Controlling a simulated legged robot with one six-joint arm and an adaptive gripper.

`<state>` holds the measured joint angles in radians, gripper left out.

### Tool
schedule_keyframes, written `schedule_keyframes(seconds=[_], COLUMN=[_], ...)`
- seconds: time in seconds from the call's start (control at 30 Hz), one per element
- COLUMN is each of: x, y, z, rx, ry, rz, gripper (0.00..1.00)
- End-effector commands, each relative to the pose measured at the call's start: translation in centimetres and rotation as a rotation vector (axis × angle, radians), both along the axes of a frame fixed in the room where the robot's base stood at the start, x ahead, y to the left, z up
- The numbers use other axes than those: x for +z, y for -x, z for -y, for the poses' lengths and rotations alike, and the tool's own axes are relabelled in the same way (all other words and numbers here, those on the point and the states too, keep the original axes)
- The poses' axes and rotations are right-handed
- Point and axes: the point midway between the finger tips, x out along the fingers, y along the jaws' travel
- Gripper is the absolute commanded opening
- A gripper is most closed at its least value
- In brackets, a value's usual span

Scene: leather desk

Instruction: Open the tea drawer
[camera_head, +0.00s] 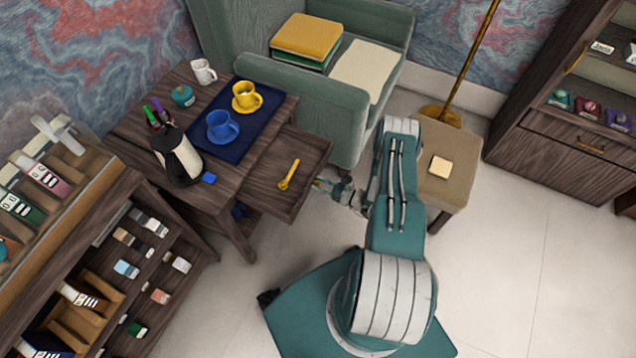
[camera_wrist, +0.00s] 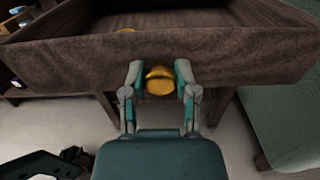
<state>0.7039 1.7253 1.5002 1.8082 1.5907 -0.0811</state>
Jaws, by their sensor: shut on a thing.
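The tea drawer (camera_head: 262,184) is pulled out from the dark wooden desk (camera_head: 222,170), and a yellow spoon-like thing (camera_head: 289,175) lies inside it. In the wrist view the drawer's front panel (camera_wrist: 60,62) spans the picture, with its round golden knob (camera_wrist: 160,80) in the middle. My gripper (camera_wrist: 160,78) has one finger on each side of the knob and is shut on it. In the head view my gripper (camera_head: 322,185) is at the drawer's front, and the knob is hidden there.
On the desk are a blue mat (camera_head: 255,130) with a blue cup (camera_head: 222,126) and a yellow cup (camera_head: 246,96), and a kettle (camera_head: 178,158). A green armchair (camera_head: 300,95) stands behind the drawer. A stool (camera_head: 448,178) is right of my arm. Open floor lies in front.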

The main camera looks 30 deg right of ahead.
Motion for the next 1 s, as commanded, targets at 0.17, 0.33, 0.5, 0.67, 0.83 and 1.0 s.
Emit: schedule_keyframes(seconds=[0.17,0.33,0.5,0.67,0.83,1.0], x=[0.0,0.0,0.0,0.0,0.0,-0.1], y=[-0.1,-0.1,0.1,1.4,4.0,6.5], z=[0.1,0.0,0.1,1.2,3.2,5.0], rx=[-0.001,-0.001,-0.001,-0.005,-0.008,-0.007], ry=[0.001,0.001,0.001,0.000,0.000,0.001], rz=[0.002,0.001,0.001,0.000,0.000,-0.001], gripper=[0.72,0.72,0.72,0.72,0.72,0.72])
